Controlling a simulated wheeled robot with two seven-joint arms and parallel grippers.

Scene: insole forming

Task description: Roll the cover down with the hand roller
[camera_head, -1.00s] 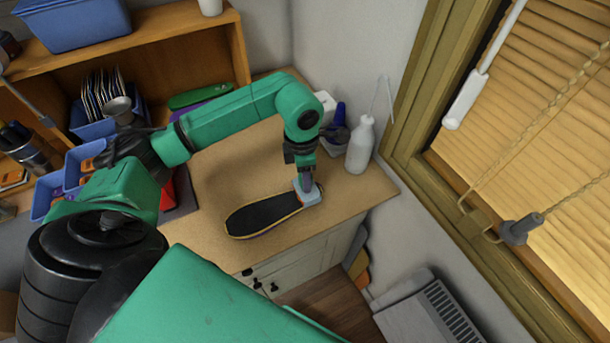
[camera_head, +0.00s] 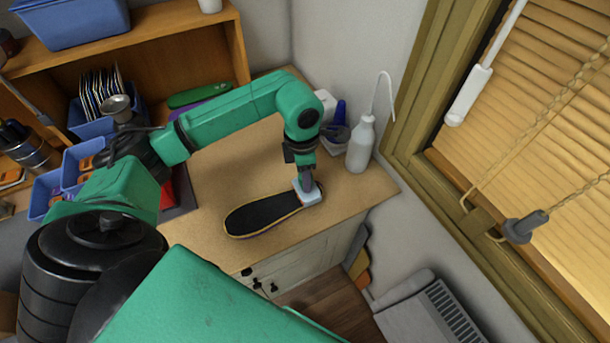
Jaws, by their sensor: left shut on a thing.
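A dark insole-shaped piece with a yellowish edge (camera_head: 262,215) lies flat on the tan worktop, its wide end to the lower left. My left gripper (camera_head: 306,181) points down over its narrow right end. It is shut on a small pale blue tool (camera_head: 311,197), which seems to be the hand roller. The tool rests on or just above the insole's right end; contact is too small to tell. The gripper hides part of the tool. The cover cannot be told apart from the dark top of the insole. My right gripper is not in view.
A white squeeze bottle (camera_head: 361,146) and a dark tub with a blue item (camera_head: 337,137) stand behind the gripper, near the wall. Blue bins (camera_head: 77,168) are at the left. The worktop (camera_head: 222,172) is clear behind the insole; its front edge is close.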

